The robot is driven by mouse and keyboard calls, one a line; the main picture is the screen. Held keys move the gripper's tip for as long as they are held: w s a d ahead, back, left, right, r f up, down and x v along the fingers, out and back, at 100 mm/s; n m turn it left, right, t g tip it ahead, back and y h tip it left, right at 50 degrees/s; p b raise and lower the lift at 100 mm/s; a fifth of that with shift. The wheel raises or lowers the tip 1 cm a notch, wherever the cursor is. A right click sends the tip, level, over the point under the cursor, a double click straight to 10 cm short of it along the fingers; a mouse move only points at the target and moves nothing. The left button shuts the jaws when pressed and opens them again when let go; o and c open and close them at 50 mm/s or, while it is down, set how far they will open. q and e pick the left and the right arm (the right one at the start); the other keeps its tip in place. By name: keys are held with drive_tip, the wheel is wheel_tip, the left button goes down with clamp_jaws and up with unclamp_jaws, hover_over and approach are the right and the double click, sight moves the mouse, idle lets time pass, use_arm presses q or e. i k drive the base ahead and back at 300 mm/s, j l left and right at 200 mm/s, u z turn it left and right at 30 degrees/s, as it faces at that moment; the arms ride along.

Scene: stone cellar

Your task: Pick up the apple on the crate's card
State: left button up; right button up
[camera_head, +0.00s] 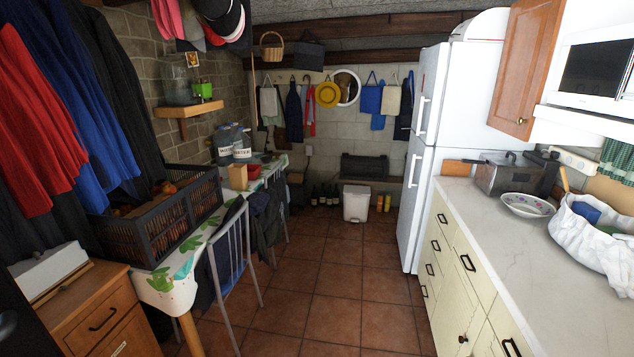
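A black plastic crate (165,222) stands on the table at the left, on a patterned cloth. Inside it are several reddish-orange round fruits (165,188), partly hidden by the crate's slatted wall. I cannot tell from here which of them are apples. No card on the crate can be made out. Neither of my grippers is in view.
The table (165,285) has a metal-framed chair (232,262) at its side. A wooden cabinet (98,318) with a white box (48,272) stands at lower left. Hanging clothes (70,90) come close behind the crate. The tiled floor (325,285) is clear down the middle.

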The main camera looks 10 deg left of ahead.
sight(169, 189)
drive_tip(key=i, duration=0.8)
drive_tip(key=i+l+u, duration=0.15)
drive_tip(key=i+u, duration=0.15)
drive_tip(key=i, duration=0.5)
drive_tip(key=i+l+u, duration=0.15)
drive_tip(key=i+u, duration=0.3)
drive_tip(key=i+l+u, duration=0.25)
drive_tip(key=u, duration=0.15)
drive_tip(key=i+l+u, duration=0.6)
drive_tip(key=l+u, duration=0.25)
drive_tip(key=i+l+u, duration=0.25)
drive_tip(key=l, duration=0.25)
drive_tip(key=l+u, duration=0.25)
drive_tip(key=l, duration=0.25)
